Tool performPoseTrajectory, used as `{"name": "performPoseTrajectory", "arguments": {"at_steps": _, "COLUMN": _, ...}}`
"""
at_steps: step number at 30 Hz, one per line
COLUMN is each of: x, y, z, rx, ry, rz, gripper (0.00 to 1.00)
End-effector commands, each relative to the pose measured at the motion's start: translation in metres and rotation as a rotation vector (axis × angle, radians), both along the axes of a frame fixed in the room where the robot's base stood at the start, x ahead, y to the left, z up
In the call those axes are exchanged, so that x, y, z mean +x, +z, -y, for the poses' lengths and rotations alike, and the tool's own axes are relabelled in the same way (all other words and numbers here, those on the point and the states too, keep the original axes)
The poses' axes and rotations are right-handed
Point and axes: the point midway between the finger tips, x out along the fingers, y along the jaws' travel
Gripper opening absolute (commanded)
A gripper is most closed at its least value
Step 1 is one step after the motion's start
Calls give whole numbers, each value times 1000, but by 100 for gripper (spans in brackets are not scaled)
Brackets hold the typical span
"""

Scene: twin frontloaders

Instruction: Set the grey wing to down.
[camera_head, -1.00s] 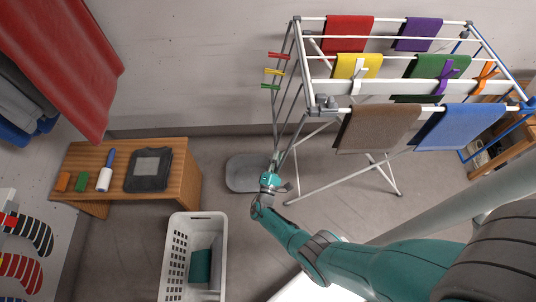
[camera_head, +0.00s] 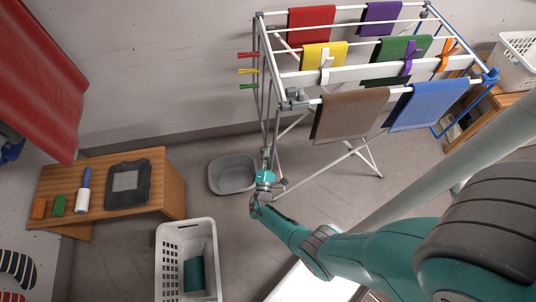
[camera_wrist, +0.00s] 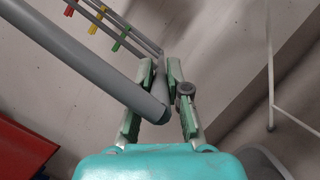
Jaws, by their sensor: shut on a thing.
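The grey wing (camera_head: 263,85) is at the left end of the white drying rack (camera_head: 350,76). Its grey bars slope steeply down from the rack's top corner. My gripper (camera_head: 266,168) is at the wing's lower end, beside the rack's legs. In the wrist view my gripper (camera_wrist: 162,95) is shut on a thin grey bar of the wing (camera_wrist: 160,72), which runs between the two green fingers. A thicker grey tube (camera_wrist: 90,62) crosses at the left and ends by the fingers. Whether the wing hangs fully down is hard to tell.
Red, yellow and green pegs (camera_head: 248,71) stick out by the wing. A grey tub (camera_head: 232,176) stands on the floor left of my gripper. A white basket (camera_head: 186,229) and a wooden bench (camera_head: 165,175) are farther left. Cloths, including a brown one (camera_head: 350,113), hang on the rack.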

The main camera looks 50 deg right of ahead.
Motion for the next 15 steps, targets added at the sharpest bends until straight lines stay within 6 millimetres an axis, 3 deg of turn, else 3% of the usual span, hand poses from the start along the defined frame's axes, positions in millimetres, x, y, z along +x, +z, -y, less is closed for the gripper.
{"name": "performPoseTrajectory", "arguments": {"at_steps": 1, "x": 1, "y": 1, "z": 0, "rx": 0, "ry": 0, "rz": 2, "gripper": 0}}
{"name": "performPoseTrajectory", "arguments": {"at_steps": 2, "x": 1, "y": 1, "z": 0, "rx": 0, "ry": 0, "rz": 2, "gripper": 22}}
{"name": "performPoseTrajectory", "arguments": {"at_steps": 4, "x": 1, "y": 1, "z": 0, "rx": 1, "ry": 0, "rz": 2, "gripper": 40}}
{"name": "performPoseTrajectory", "arguments": {"at_steps": 15, "x": -1, "y": -1, "z": -2, "rx": 1, "ry": 2, "rz": -1, "gripper": 40}}
